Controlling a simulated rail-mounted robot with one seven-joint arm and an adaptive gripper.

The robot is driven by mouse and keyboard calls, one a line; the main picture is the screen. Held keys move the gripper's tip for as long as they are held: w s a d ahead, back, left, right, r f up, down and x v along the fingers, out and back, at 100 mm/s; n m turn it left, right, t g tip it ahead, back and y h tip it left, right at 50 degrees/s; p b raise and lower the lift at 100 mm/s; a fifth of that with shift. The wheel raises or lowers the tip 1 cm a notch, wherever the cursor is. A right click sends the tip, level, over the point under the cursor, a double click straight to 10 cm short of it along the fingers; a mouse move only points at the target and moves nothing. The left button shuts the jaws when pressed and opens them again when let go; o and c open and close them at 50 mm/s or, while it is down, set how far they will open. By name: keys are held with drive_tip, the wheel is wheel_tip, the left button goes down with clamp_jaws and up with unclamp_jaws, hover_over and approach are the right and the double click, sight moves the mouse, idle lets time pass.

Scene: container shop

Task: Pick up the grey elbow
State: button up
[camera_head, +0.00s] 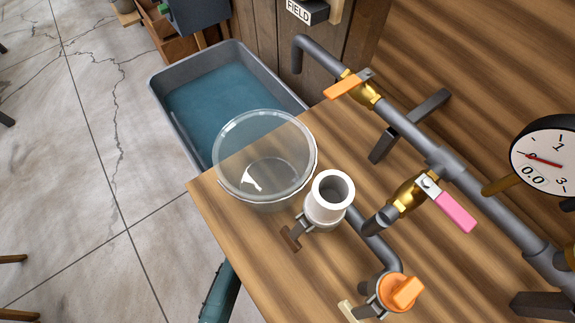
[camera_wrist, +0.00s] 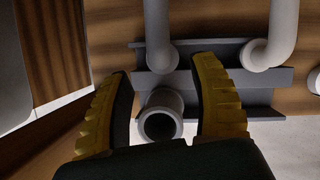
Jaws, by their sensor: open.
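In the wrist view, a grey pipe fitting (camera_wrist: 160,116) with a round open end facing the camera sits between the fingers of my gripper (camera_wrist: 163,112). It may be the grey elbow, but its bend is hidden. My gripper has two yellow ribbed fingers spread apart, one on each side of the fitting, with gaps visible. It does not show in the head view. In the head view, grey bends are part of the piping, one at the far end (camera_head: 302,45) and one near the orange valve (camera_head: 388,258).
In the wrist view, grey pipes (camera_wrist: 157,35) rise behind the fitting beside dark grey rails (camera_wrist: 205,80). In the head view, a clear bucket (camera_head: 240,130), a white fitting (camera_head: 322,212), a pink-handled valve (camera_head: 455,212) and a gauge (camera_head: 548,150) crowd the wooden bench (camera_head: 240,240). A water-filled tub (camera_head: 165,100) stands behind.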

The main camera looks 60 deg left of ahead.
drive_tip(key=b+x, duration=0.3)
drive_tip(key=x, duration=0.1)
drive_tip(key=shift+w+f+b, duration=0.1)
drive_tip(key=shift+f+b, duration=0.2)
drive_tip(key=shift+f, duration=0.05)
drive_tip(key=shift+r, duration=0.1)
clamp_jaws()
